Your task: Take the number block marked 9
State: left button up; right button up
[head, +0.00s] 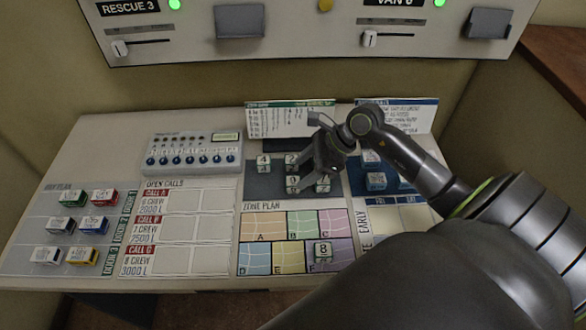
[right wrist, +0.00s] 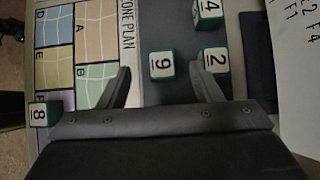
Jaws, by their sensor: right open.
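The number block marked 9 (head: 293,183) is a small white and green cube on the dark pad (head: 262,186), in the row nearer the zone plan. In the right wrist view the 9 block (right wrist: 161,65) shows between the two fingers, with a gap on each side. My right gripper (head: 322,168) is over the pad, open and empty; its fingers also show in the right wrist view (right wrist: 163,78). I cannot tell whether its tips are down at block height. My left gripper is not in view.
Block 2 (right wrist: 214,60) sits close behind the 9, block 4 (head: 264,161) behind left. Another block (head: 323,185) stands to the right, its number unclear. Block 8 (head: 322,250) is on the zone plan (head: 272,257). Blue-sided blocks (head: 376,181) stand farther right.

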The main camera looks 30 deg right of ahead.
aim_at(293, 181)
jog(key=shift+p+x, duration=0.5)
jog(key=shift+x, duration=0.35)
jog(key=x, duration=0.1)
jog(key=p+x, duration=0.1)
jog(key=x, duration=0.1)
jog(key=shift+s+d+f, duration=0.1)
jog(key=shift+d+f, duration=0.1)
jog(key=shift+a+f, duration=0.2)
jog(key=shift+f, duration=0.3)
jog(key=shift+c, duration=0.3)
jog(key=c, duration=1)
